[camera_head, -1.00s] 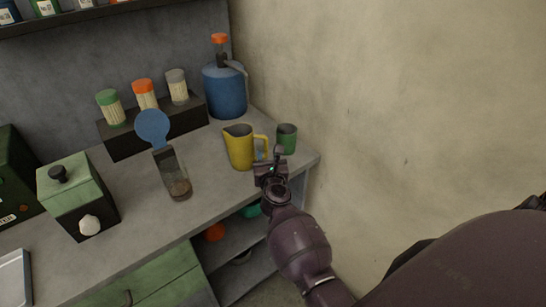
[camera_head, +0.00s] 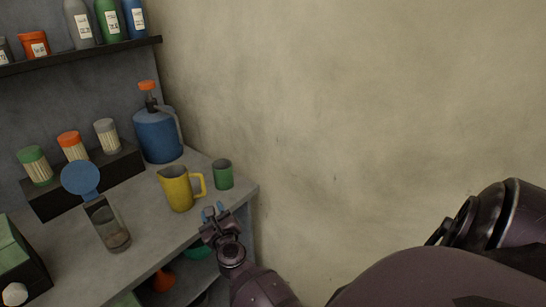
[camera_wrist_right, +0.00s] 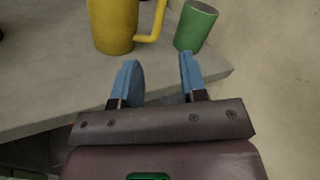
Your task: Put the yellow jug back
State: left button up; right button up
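The yellow jug (camera_head: 178,188) stands upright on the grey counter, its handle facing right. It also shows at the top of the right wrist view (camera_wrist_right: 113,24), with its upper part cut off. My right gripper (camera_head: 213,213) is at the counter's front edge, just in front of the jug and apart from it. In the right wrist view its two blue fingers (camera_wrist_right: 160,75) are spread with nothing between them. The jug handle lies just beyond the fingers. My left gripper is not in view.
A green cup (camera_head: 223,174) stands right of the jug, near the wall. A blue pump bottle (camera_head: 158,137) stands behind. Capped shakers sit on a dark riser (camera_head: 88,186). Bottles line a shelf (camera_head: 82,57) above.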

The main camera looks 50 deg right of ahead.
jog(key=s+a+f+m+g+y, duration=0.1)
jog(key=s+f+m, duration=0.3)
jog(key=s+m, duration=0.6)
jog(key=s+a+f+m+g+y, duration=0.2)
jog(key=s+f+m+g+y, duration=0.1)
jog(key=s+m, duration=0.7)
jog(key=s+a+f+m+g+y, duration=0.1)
jog(key=s+f+m, duration=0.4)
jog(key=s+m, duration=0.5)
jog(key=m+g+y, duration=0.1)
jog(key=m, duration=0.4)
jog(key=shift+a+f, duration=0.15)
jog(key=shift+f, duration=0.25)
